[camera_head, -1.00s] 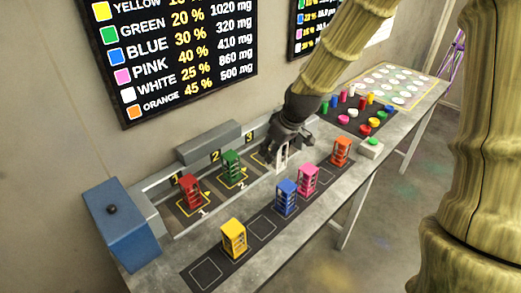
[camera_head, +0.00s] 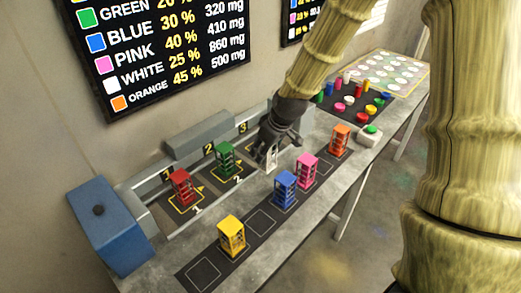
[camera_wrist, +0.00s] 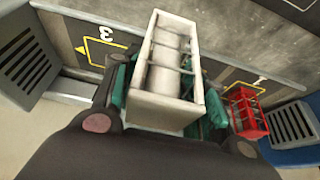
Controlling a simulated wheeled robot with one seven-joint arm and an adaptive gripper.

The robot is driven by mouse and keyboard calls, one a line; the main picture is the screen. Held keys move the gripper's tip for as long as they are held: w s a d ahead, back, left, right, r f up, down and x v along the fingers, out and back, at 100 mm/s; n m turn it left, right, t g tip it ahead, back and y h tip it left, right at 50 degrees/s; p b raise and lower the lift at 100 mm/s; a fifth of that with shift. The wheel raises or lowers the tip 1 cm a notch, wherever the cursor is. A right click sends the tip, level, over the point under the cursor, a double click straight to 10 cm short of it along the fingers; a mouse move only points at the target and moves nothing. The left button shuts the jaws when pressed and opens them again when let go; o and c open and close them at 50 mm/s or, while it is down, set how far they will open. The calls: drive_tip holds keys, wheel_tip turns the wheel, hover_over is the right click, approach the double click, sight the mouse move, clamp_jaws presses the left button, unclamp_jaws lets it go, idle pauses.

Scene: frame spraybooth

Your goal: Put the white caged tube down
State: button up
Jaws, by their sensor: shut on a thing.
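The white caged tube (camera_head: 271,159) is in my gripper (camera_head: 270,148), at the third bay of the rear row, right of the green caged tube (camera_head: 225,158). My arm and gripper hide part of it in the head view. In the wrist view the white caged tube (camera_wrist: 163,72) fills the space between the fingers, with my gripper (camera_wrist: 163,95) shut around it. A yellow-outlined mark with a 3 (camera_wrist: 104,34) shows beside it. I cannot tell whether its base touches the surface.
A red caged tube (camera_head: 182,187) stands in the rear row. Yellow (camera_head: 231,235), blue (camera_head: 285,189), pink (camera_head: 307,169) and orange (camera_head: 340,140) ones stand on the dark front strip, with empty squares between some. A blue box (camera_head: 112,227) stands at the left end.

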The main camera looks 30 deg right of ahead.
drive_tip(key=shift+w+d+f+p, duration=0.9)
drive_tip(key=shift+w+p, duration=0.25)
drive_tip(key=shift+w, duration=1.35)
drive_tip(key=shift+w+d+f+p, duration=0.85)
drive_tip(key=shift+w+p, duration=0.25)
drive_tip(key=shift+w, duration=1.35)
drive_tip(key=shift+w+d+f+p, duration=0.9)
drive_tip(key=shift+w+p, duration=0.25)
drive_tip(key=shift+w, duration=1.35)
drive_tip(key=shift+d, duration=0.1)
drive_tip(key=o, duration=1.2)
drive_tip(key=shift+r, duration=0.15)
drive_tip(key=b+v, duration=0.4)
drive_tip(key=v, duration=0.8)
